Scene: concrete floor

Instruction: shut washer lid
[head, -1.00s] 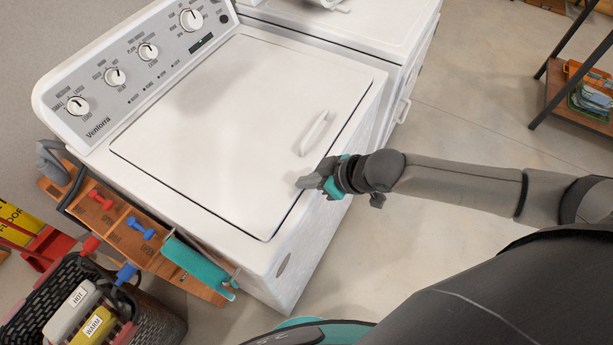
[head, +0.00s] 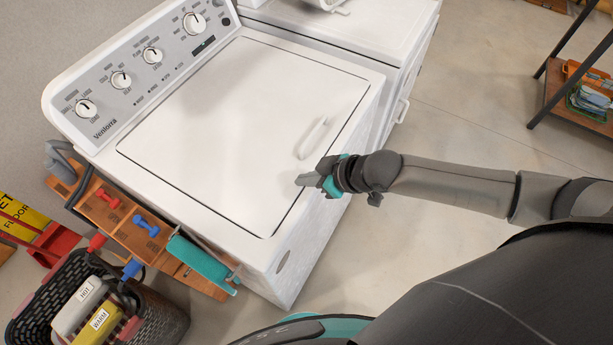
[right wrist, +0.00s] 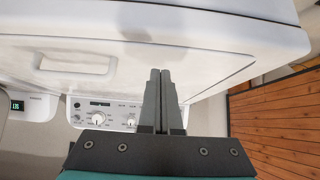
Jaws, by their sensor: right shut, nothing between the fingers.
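The white washer (head: 283,262) stands in the middle of the head view with its lid (head: 240,125) lying flat and closed in the top. The lid's raised handle (head: 312,138) is near its front edge. My right gripper (head: 300,181) is shut and empty by the lid's front edge, nearer to me than the handle. In the right wrist view the shut fingers (right wrist: 160,75) point toward the lid (right wrist: 120,48), and the handle (right wrist: 75,63) shows to the left. I cannot tell whether the fingertips touch the lid. My left gripper is not in view.
A second white appliance (head: 385,35) stands right behind the washer. A shelf (head: 565,85) is at far right. The floor between is clear.

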